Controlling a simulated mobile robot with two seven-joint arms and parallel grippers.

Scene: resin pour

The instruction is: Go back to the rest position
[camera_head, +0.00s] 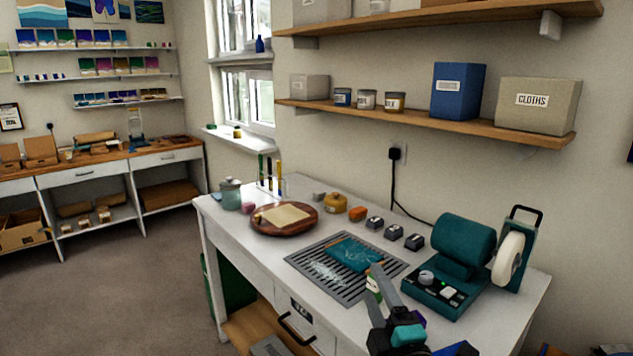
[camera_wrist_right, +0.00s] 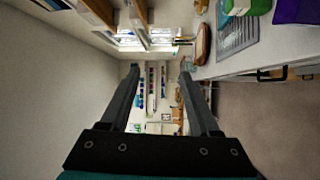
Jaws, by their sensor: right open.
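My right gripper (camera_head: 377,284) is at the front edge of the white workbench (camera_head: 258,247), in front of the grey slotted tray (camera_head: 352,288). In the right wrist view its two fingers are wide apart (camera_wrist_right: 159,72), with nothing held between them. My left gripper is in neither view.
A teal machine (camera_head: 463,243) with a white roll stands right of the tray. A round wooden board (camera_head: 270,229) and several small dark blocks (camera_head: 393,232) are on the bench. Shelves (camera_head: 430,118) hang above. The floor (camera_head: 120,290) at left is clear.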

